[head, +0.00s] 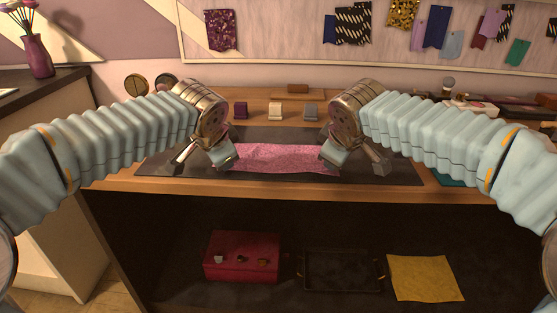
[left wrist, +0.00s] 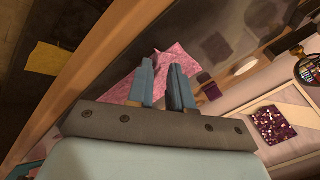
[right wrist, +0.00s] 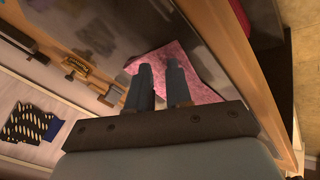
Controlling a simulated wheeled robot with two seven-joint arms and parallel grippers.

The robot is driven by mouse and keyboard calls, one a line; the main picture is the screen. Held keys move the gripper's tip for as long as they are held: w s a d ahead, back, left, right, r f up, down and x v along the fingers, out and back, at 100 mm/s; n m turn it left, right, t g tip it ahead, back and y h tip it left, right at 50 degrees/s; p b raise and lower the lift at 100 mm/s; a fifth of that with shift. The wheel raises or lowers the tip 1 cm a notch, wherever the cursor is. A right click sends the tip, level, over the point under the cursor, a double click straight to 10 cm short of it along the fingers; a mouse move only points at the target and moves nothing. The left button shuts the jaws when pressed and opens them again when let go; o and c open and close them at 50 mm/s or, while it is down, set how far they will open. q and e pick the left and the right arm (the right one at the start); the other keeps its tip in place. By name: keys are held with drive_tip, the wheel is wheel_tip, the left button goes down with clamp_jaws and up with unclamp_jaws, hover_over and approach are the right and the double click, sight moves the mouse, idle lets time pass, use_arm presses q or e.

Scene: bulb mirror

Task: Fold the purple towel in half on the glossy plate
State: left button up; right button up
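The purple towel (head: 280,158) looks pinkish and speckled. It lies as a wide, low strip on the dark glossy plate (head: 405,172) on the table. My left gripper (head: 224,155) is at the towel's left end and my right gripper (head: 332,155) at its right end, both pointing down and inward. In the left wrist view the two blue fingers (left wrist: 160,68) have a narrow gap, with the towel (left wrist: 190,62) beyond them. In the right wrist view the fingers (right wrist: 159,65) are also slightly apart over the towel (right wrist: 196,72). Whether the fingertips touch the cloth is hard to tell.
Behind the plate stand several small blocks, including a purple one (head: 240,110) and a white one (head: 309,110). Below the tabletop are a red box (head: 242,257), a dark tray (head: 342,288) and a yellow cloth (head: 425,277). The plate beside the towel is clear.

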use_arm(q)
drive_tip(key=o, duration=0.4)
use_arm(e)
drive_tip(key=o, duration=0.4)
use_arm(q)
drive_tip(key=shift+s+d+r, duration=0.1)
use_arm(e)
drive_tip(key=shift+s+a, duration=0.1)
use_arm(q)
drive_tip(key=shift+s+r, duration=0.2)
drive_tip(key=shift+r, duration=0.4)
drive_tip(key=shift+s+r, duration=0.2)
drive_tip(key=shift+r, duration=0.4)
use_arm(e)
drive_tip(key=shift+s+r, duration=0.2)
drive_tip(key=shift+r, duration=0.45)
drive_tip(key=shift+s+r, duration=0.2)
drive_tip(key=shift+r, duration=0.4)
use_arm(q)
drive_tip(key=v, duration=0.8)
drive_tip(key=shift+s, duration=0.2)
use_arm(e)
drive_tip(key=v, duration=0.8)
drive_tip(key=shift+s, duration=0.2)
use_arm(q)
drive_tip(key=shift+f, duration=0.1)
